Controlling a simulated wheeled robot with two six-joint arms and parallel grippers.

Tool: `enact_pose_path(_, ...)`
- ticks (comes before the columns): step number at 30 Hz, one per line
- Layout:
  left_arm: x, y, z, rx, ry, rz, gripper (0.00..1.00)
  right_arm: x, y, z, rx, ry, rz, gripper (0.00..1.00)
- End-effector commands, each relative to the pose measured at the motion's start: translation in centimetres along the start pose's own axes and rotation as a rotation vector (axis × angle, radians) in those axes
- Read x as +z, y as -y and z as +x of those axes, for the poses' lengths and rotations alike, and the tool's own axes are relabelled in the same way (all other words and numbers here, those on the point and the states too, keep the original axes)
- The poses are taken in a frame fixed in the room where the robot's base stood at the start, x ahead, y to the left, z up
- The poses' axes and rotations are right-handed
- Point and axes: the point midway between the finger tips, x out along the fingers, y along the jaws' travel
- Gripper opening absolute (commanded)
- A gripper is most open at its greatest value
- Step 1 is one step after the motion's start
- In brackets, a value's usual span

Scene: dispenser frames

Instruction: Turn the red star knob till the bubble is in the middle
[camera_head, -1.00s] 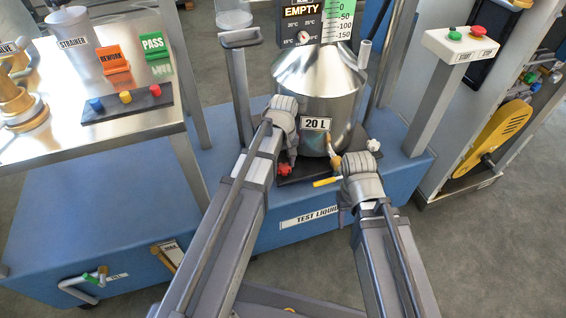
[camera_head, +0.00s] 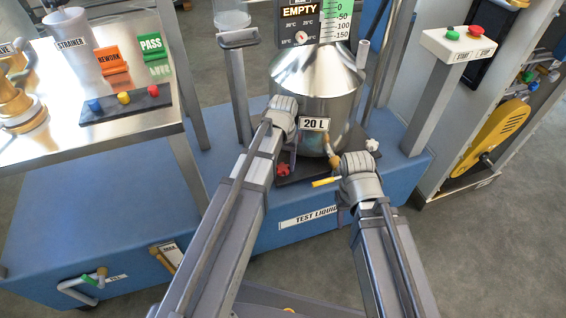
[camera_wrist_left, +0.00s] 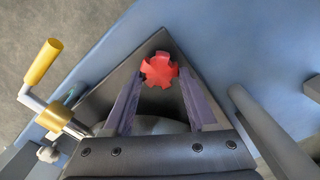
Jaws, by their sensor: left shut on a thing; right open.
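The red star knob (camera_head: 283,169) sits at the front left corner of the dark base plate under the steel 20 L vessel (camera_head: 318,85). In the left wrist view the knob (camera_wrist_left: 159,69) lies between the tips of my left gripper (camera_wrist_left: 160,78), which is shut on it. In the head view my left gripper (camera_head: 284,140) comes down over the knob, and its fingers are mostly hidden. My right gripper (camera_head: 357,165) is open and empty, to the right of the vessel's yellow-handled tap (camera_head: 325,182). I cannot make out a bubble in either view.
A white-grey knob (camera_head: 372,146) is on the plate's right side. A post with green and red buttons (camera_head: 460,45) stands to the right. A steel table (camera_head: 85,135) with colored buttons stands left. The blue base (camera_head: 235,240) runs underneath.

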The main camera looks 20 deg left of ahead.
Motion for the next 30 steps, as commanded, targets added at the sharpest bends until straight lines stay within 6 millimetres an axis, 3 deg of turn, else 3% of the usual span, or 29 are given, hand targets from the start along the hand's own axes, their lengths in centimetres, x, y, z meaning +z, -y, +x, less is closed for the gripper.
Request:
enact_pose_path(15,0.01,-0.02,0.03,0.000,-0.001,0.015,0.02,0.00,0.00,0.03,0.000,0.000,0.000,0.50)
enact_pose_path(16,0.01,-0.02,0.03,0.000,-0.001,0.015,0.61,0.00,0.00,0.03,0.000,0.000,0.000,0.50)
enact_pose_path(23,0.01,-0.02,0.02,0.000,0.000,0.015,0.87,0.00,0.00,0.02,0.000,0.000,0.000,0.50)
enact_pose_path(30,0.01,-0.02,-0.01,0.000,0.000,0.014,0.88,0.00,0.00,-0.01,0.000,0.000,0.000,0.50)
